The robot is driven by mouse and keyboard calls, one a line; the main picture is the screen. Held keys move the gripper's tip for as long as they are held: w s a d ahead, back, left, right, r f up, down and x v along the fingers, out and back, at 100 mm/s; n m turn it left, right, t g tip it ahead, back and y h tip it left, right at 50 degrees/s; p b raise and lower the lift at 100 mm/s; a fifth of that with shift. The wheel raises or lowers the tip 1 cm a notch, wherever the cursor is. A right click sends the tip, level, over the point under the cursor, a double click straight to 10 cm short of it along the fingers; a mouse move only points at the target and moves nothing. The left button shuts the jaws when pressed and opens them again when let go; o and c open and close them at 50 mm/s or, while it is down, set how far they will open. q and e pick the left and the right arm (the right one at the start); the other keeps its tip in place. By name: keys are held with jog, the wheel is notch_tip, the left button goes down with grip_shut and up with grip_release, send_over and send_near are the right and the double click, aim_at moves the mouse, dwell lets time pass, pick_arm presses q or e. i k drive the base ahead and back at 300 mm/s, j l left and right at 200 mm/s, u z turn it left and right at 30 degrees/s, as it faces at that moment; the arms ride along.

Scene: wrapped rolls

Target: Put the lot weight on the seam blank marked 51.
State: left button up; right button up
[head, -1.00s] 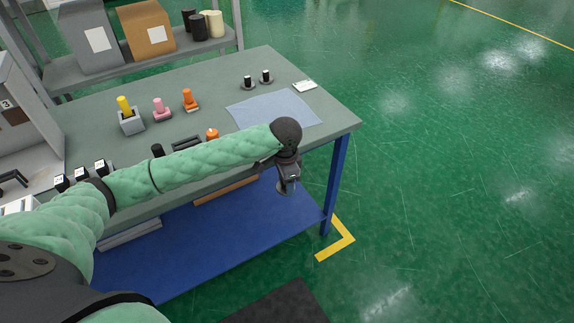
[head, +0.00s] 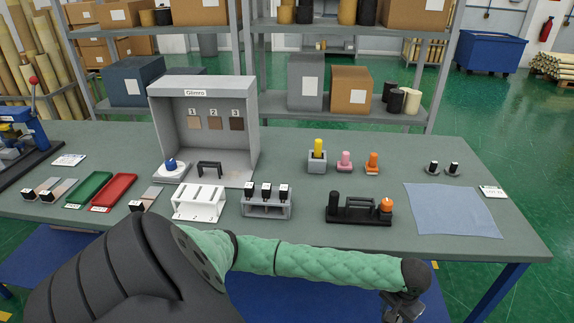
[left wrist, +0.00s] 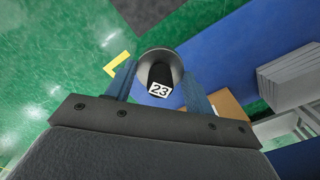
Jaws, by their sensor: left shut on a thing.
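My left gripper (head: 402,306) is low in front of the table's near edge in the head view. In the left wrist view the gripper (left wrist: 160,88) is shut on a black post with a white label 23 and a round grey disc, probably the lot weight (left wrist: 160,72). Two similar black posts on discs (head: 432,168) (head: 453,168) stand at the back right. Flat pieces with black-and-white tagged ends (head: 143,200) (head: 55,188) lie at left, possibly seam blanks; no 51 is legible. My right gripper is out of view.
On the table (head: 330,242) are a grey booth (head: 250,125), green tray (head: 88,190), red tray (head: 114,193), white rack (head: 200,203), grey rack (head: 267,209), black holder (head: 358,213) and blue cloth (head: 452,210). The cloth looks bare.

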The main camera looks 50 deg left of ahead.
aim_at(147, 199)
jog(key=k+j+u, duration=0.2)
jog(key=k+j, duration=0.4)
jog(key=k+j+u, duration=0.2)
jog(key=k+j, duration=0.45)
jog(key=j, duration=0.1)
